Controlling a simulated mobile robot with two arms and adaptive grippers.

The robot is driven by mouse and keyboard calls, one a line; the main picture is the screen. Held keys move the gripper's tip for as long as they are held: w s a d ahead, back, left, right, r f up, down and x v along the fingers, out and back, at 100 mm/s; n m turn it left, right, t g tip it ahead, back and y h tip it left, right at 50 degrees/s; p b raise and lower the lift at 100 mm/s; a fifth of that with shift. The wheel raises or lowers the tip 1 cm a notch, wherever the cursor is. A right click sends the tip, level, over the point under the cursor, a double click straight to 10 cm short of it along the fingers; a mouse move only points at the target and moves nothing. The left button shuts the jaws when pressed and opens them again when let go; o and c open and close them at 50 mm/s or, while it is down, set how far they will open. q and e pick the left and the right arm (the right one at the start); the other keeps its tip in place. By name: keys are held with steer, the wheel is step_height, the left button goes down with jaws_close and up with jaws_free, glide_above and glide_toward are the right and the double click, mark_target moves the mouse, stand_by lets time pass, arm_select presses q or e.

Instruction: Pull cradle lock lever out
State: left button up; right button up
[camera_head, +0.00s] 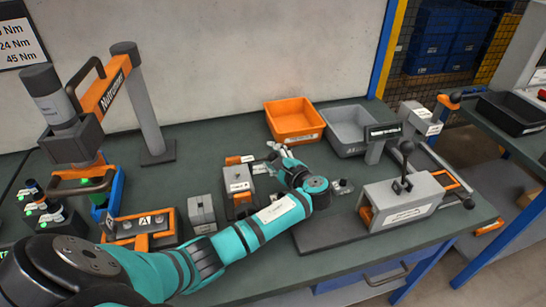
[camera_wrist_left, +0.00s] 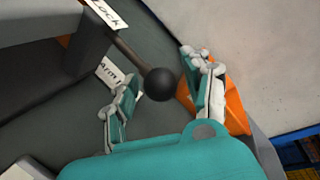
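The lock lever is a dark rod with a black ball knob (camera_wrist_left: 160,84) in the left wrist view. It comes from a dark mount on a grey body (camera_wrist_left: 35,22), beside a white label reading "Lock" (camera_wrist_left: 104,14). My left gripper (camera_wrist_left: 162,70) is open, with one finger on each side of the knob. I cannot tell whether a finger touches it. In the head view the left gripper (camera_head: 275,158) is just right of a grey and orange block (camera_head: 238,178), which seems to be the cradle. The lever cannot be made out there. My right gripper is not in view.
An orange bin (camera_head: 293,121) and a grey bin (camera_head: 347,130) stand behind the left gripper. A grey fixture (camera_head: 405,200) with an upright black-knobbed lever stands to the right. A tool stand (camera_head: 150,110) and a small grey block (camera_head: 201,212) are to the left.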

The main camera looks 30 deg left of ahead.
arm_select(q)
jaws_close()
steer(key=shift+f, duration=0.15)
